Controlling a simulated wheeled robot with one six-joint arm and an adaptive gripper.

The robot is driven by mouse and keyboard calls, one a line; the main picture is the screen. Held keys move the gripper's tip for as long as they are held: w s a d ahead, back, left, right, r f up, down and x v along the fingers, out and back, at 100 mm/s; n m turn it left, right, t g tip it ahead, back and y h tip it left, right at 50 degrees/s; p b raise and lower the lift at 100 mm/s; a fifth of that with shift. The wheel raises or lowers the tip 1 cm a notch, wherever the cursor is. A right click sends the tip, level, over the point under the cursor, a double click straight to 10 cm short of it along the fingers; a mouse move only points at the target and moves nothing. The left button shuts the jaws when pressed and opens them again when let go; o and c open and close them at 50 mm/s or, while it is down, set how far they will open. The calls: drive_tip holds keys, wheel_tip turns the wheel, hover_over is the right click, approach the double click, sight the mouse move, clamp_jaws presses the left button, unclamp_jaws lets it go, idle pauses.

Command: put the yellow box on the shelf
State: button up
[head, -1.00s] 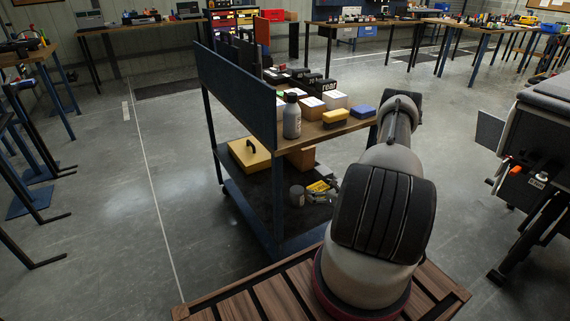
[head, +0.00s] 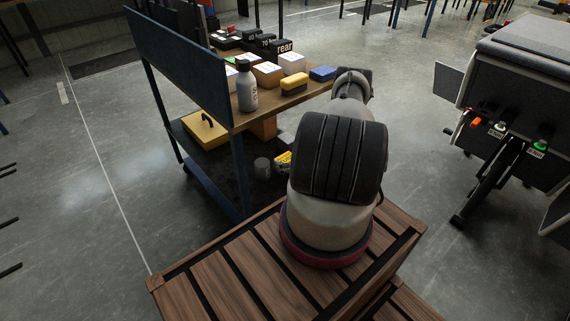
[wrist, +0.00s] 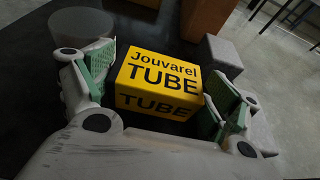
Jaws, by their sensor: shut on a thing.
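The yellow box (wrist: 158,80), printed "Jouvarel TUBE", sits between the green-padded fingers of my gripper (wrist: 162,76) in the wrist view. My gripper is shut on it. In the head view only a small part of the yellow box (head: 282,162) shows, low by the cart's lower shelf; my arm hides the rest and the gripper. The cart has a dark lower shelf (head: 222,172) and a wooden upper shelf (head: 262,104). I cannot tell whether the box touches the lower shelf.
A dark cylinder (wrist: 82,24), a brown box (wrist: 196,14) and a grey block (wrist: 221,52) stand close around. A yellow case (head: 205,132) with a black handle lies on the lower shelf. A bottle (head: 246,88), a yellow-black block (head: 293,82) and a blue block (head: 322,73) crowd the upper shelf.

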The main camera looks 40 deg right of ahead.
drive_tip(key=shift+f, duration=1.4)
drive_tip(key=o, duration=0.9)
drive_tip(key=shift+f, duration=0.15)
drive_tip(key=shift+s+r, duration=0.15)
drive_tip(key=shift+r, duration=0.05)
drive_tip(key=v, duration=1.1)
drive_tip(key=shift+s, duration=0.35)
drive_tip(key=shift+r, duration=0.1)
